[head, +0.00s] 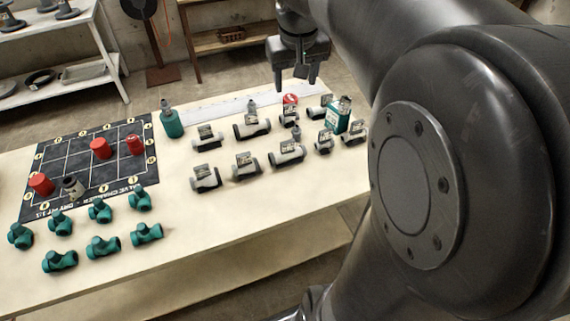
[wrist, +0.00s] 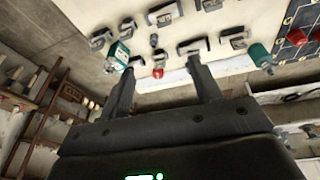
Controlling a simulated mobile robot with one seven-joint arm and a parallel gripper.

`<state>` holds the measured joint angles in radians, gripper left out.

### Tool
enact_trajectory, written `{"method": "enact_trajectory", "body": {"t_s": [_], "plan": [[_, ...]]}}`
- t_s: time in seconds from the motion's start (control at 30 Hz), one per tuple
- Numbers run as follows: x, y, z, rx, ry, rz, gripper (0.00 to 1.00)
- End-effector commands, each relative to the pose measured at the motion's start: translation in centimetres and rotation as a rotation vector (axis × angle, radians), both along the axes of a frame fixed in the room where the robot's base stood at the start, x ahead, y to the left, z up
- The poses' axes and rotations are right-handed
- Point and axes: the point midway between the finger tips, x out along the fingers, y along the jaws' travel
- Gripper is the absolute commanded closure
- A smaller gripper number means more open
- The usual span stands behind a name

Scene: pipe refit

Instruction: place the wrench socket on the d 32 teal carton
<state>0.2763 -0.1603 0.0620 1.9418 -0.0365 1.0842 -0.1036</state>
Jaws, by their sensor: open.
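A teal and white carton (head: 338,115) stands upright at the right end of the table, among grey pipe fittings; it also shows in the wrist view (wrist: 117,57). Its label is too small to read. A small grey upright piece (head: 296,132), perhaps the wrench socket, stands among the fittings left of the carton; it also shows in the wrist view (wrist: 154,40). My gripper (head: 296,86) is open and empty, above and beyond the table's far edge. Its two fingers (wrist: 161,65) point toward the table, apart from both things.
A red cap (head: 290,99) sits near the far edge. Several grey valve fittings (head: 205,137) surround the carton. A teal bottle (head: 172,121), a black gridded mat (head: 115,160) with red caps and a grey cylinder (head: 73,187), and teal fittings (head: 103,247) lie left. The front right tabletop is clear.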

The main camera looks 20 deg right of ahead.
Motion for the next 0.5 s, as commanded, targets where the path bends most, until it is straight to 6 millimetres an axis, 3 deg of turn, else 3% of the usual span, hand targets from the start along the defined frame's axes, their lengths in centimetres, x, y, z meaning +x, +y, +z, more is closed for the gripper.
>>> {"method": "enact_trajectory", "body": {"t_s": [0.2, 0.5], "plan": [[-7.1, 4.8, -0.6, 0.006, -0.089, 0.046, 0.42], [-15.3, 8.7, -4.0, 0.043, -0.194, 0.099, 0.42]]}}
